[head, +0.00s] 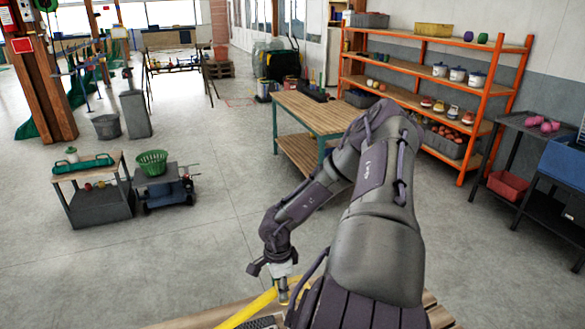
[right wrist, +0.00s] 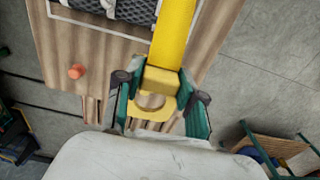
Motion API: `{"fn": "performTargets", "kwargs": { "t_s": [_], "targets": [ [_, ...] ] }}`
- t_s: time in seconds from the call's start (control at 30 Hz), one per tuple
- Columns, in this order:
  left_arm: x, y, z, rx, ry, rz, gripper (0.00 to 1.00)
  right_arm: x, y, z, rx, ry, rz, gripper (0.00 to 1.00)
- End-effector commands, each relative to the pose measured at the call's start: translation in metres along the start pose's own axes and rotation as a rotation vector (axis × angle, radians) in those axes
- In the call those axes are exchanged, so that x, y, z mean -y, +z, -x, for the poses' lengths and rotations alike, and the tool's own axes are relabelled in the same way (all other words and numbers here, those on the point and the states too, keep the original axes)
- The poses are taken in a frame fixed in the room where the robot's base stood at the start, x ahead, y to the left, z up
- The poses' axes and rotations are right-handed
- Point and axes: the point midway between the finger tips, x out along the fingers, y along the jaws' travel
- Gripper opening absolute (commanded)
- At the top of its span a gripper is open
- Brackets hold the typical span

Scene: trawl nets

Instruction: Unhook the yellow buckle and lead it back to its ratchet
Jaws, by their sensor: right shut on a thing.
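My right gripper (right wrist: 158,92) is shut on the yellow buckle (right wrist: 160,80), with one green finger on each side of it. The buckle has a round opening and is joined to a wide yellow strap (right wrist: 173,35) running to the top of the right wrist view. In the head view my right gripper (head: 283,290) is low in the middle, above the wooden top, and the yellow strap (head: 247,311) slants down to the left from it. I cannot make out a ratchet or a hook. My left gripper is not in view.
The wooden top (right wrist: 110,55) carries a dark mesh bundle (right wrist: 128,8) and a small orange peg (right wrist: 77,71). Farther off stand a workbench (head: 318,112), orange shelves (head: 432,96) and a cart with a green basket (head: 152,163). The grey floor between is open.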

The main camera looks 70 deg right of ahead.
Motion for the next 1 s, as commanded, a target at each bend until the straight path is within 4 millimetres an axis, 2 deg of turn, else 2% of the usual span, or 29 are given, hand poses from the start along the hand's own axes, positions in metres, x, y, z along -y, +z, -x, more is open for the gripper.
{"fn": "performTargets", "kwargs": {
  "t_s": [0.1,0.53,1.0],
  "targets": [
    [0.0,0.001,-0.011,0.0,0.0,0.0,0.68,0.001,0.017,-0.003,0.004,-0.003,0.001,0.0],
    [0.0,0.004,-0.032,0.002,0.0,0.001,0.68,0.0,0.073,-0.002,0.005,-0.003,0.002,0.0],
    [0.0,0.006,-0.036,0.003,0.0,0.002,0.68,0.0,0.135,0.001,0.006,-0.002,0.001,0.0]
  ]
}}
